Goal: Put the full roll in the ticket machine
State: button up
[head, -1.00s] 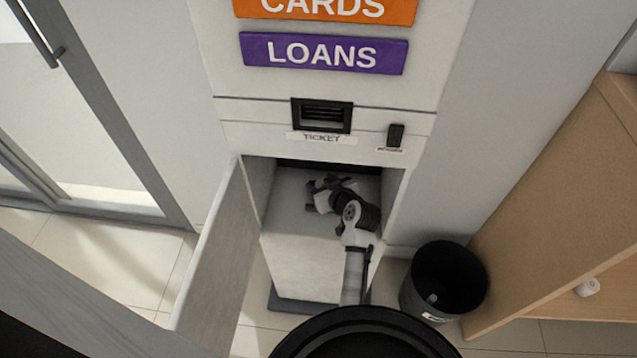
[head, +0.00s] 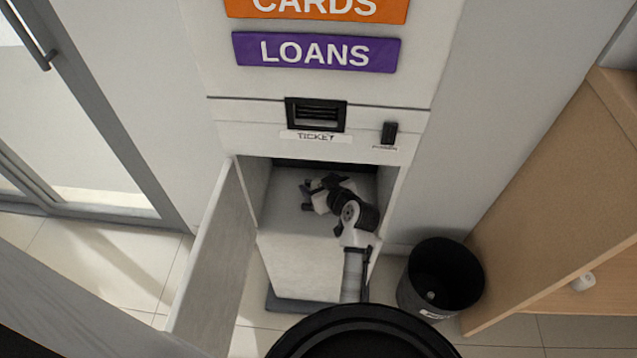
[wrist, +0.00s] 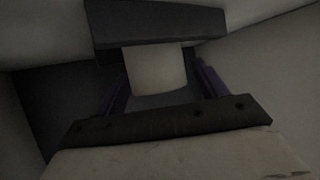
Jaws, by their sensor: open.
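The ticket machine (head: 225,133) stands ahead with its lower door (head: 212,262) swung open to the left. My gripper (head: 307,195) is inside the open compartment, near its back left part, at the end of my folded arm. In the wrist view my gripper (wrist: 160,92) is open, with one finger at each side of a pale, roll-like cylinder (wrist: 155,70). Gaps show beside the cylinder, and a dark bar (wrist: 150,25) crosses above it. The picture is dim, so I cannot tell whether this is the full roll or how it is supported.
A black bin (head: 440,278) with a small pale object (head: 431,295) inside stands on the floor to the right. The compartment walls and open door leave my arm little side room.

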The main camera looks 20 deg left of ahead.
jog(key=b+v, duration=0.1)
jog(key=v, duration=1)
jog(key=shift+r, duration=0.15)
